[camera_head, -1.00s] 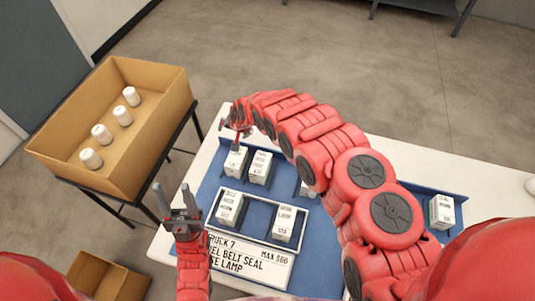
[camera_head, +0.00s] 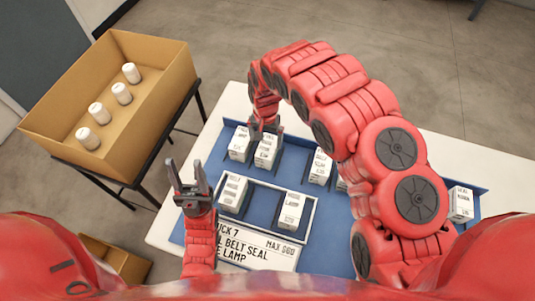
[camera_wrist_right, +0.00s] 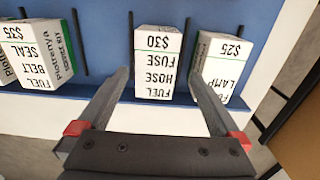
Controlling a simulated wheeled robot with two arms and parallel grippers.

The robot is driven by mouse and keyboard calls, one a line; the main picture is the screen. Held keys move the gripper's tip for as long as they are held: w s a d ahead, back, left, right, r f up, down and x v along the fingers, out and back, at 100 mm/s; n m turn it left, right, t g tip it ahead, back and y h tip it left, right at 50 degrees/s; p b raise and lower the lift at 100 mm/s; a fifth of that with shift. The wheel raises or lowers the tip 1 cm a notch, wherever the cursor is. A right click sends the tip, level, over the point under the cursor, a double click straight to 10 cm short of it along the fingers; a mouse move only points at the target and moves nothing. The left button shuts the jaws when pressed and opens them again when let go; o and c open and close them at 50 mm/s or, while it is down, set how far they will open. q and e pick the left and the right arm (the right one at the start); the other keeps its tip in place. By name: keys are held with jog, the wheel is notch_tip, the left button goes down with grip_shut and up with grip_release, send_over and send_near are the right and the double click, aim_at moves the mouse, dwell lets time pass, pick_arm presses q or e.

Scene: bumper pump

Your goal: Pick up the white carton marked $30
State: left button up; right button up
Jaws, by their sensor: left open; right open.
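The white carton marked $30 (camera_wrist_right: 157,65) stands on the blue board in the right wrist view, its label reading FUEL HOSE FUSE upside down. It also shows in the head view (camera_head: 265,153), second from left in the back row. My right gripper (camera_wrist_right: 159,76) is open, with its fingertips on either side of the carton's near part; I cannot tell whether they touch it. In the head view my right gripper (camera_head: 265,126) is at the carton's top.
A $25 carton (camera_wrist_right: 222,65) stands close beside it, and a $35 carton (camera_wrist_right: 38,48) stands on the other side. A framed tray (camera_head: 262,228) holds two cartons, behind a MAX $60 sign (camera_head: 250,250). A cardboard box (camera_head: 150,112) with white bottles stands left.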

aim_at(266, 146)
jog(key=shift+f+p, duration=0.3)
jog(key=shift+f, duration=0.95)
jog(key=shift+d+f+p, duration=0.1)
jog(key=shift+f+p, duration=0.3)
jog(key=shift+f, duration=0.05)
notch_tip(266, 146, down, 4)
jog(key=shift+s+d+r+p, duration=0.15)
jog(key=shift+r+p, duration=0.1)
jog(key=shift+p, duration=0.45)
jog(key=shift+f, duration=0.35)
jog(key=shift+c, duration=0.2)
grip_shut()
